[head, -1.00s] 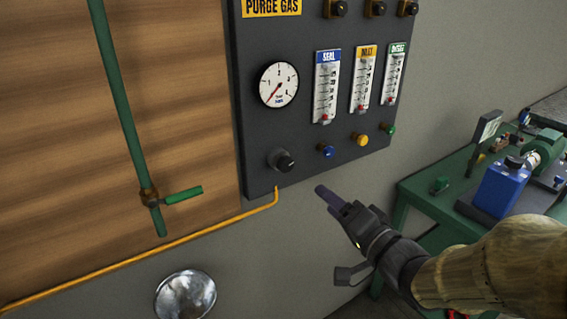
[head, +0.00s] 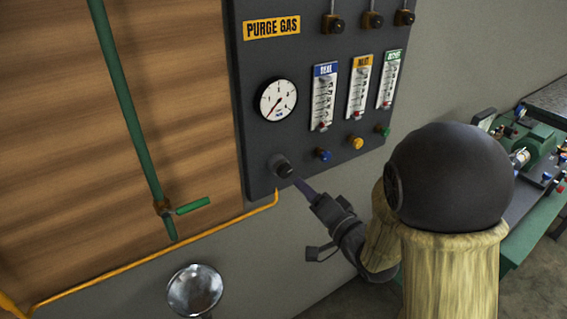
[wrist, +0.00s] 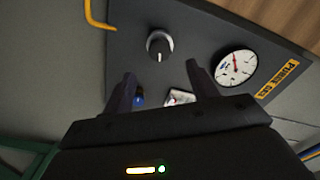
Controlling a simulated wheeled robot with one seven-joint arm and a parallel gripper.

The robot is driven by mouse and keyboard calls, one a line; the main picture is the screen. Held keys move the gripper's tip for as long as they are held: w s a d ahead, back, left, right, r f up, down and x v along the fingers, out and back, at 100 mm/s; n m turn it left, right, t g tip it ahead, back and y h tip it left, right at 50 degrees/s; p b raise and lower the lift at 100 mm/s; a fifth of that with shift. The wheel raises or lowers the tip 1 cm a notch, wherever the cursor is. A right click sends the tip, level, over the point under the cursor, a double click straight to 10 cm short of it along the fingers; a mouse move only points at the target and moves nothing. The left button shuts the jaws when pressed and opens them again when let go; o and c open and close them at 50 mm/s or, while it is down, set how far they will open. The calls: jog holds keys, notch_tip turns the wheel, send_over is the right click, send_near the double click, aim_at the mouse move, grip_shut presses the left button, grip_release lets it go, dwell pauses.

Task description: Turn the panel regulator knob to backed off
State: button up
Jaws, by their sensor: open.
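The regulator knob (head: 284,169) is a black knob with a grey base at the lower left of the dark purge gas panel (head: 320,135). In the wrist view the knob (wrist: 159,45) shows a white pointer line and lies beyond the fingertips, between their lines. My gripper (head: 303,188) is just to the lower right of the knob in the head view. In the wrist view my gripper (wrist: 160,82) has its two fingers apart with nothing between them.
Blue (head: 323,155), yellow (head: 356,143) and green (head: 383,131) small knobs sit right of the regulator under three flowmeters. A yellow pipe (head: 150,250) runs below the panel. A green pipe with a valve handle (head: 193,206) is left. A green bench stands right.

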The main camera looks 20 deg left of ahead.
aim_at(286, 174)
jog(key=p+x, duration=0.2)
jog(key=x, duration=0.8)
jog(key=shift+w+a, duration=0.15)
jog(key=c, duration=0.9)
jog(key=shift+a, duration=0.2)
jog(key=shift+c, duration=0.5)
jog(key=shift+d, duration=0.2)
jog(key=shift+f, duration=0.15)
